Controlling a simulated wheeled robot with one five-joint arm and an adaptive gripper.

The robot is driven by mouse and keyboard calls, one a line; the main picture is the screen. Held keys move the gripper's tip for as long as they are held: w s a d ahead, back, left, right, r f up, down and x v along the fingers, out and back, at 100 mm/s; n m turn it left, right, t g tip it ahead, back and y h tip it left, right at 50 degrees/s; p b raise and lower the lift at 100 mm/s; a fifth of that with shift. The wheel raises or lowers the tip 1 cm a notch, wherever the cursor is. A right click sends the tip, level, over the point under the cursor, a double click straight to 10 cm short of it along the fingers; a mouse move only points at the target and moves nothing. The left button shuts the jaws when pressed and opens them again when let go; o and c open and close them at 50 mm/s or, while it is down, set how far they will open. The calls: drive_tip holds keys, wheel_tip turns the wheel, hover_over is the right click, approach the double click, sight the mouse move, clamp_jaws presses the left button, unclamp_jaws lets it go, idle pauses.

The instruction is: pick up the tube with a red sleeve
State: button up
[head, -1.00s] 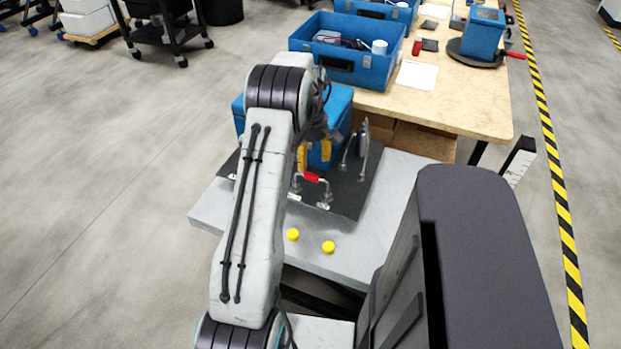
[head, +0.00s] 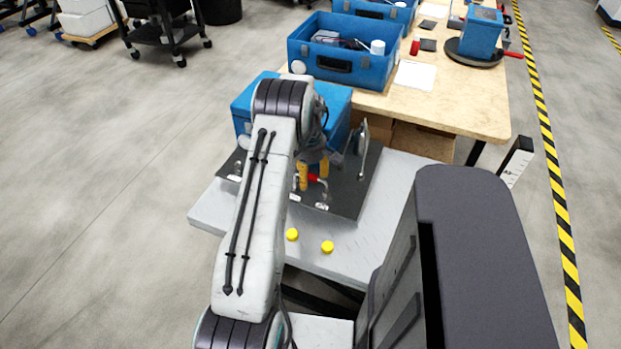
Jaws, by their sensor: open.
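The tube with a red sleeve (head: 313,177) is a bent metal tube on the dark mat (head: 345,200) of the grey workbench. Its silver end fittings (head: 321,206) show below the sleeve. My gripper (head: 313,172) points down with its two yellow fingers apart. In the picture the fingers are at the red sleeve, one at its left end and one just above its right part, hiding some of it. I cannot tell whether they touch it or how deep they reach around it. My arm hides the left part of the mat.
A blue box (head: 335,97) stands behind the gripper, and an upright metal part (head: 363,150) stands close on its right. Two yellow buttons (head: 292,235) are on the bench's front. A wooden table (head: 455,110) with blue bins is behind.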

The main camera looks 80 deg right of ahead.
drive_tip(key=shift+f, duration=0.1)
drive_tip(key=shift+c, duration=0.2)
clamp_jaws()
idle(0.4)
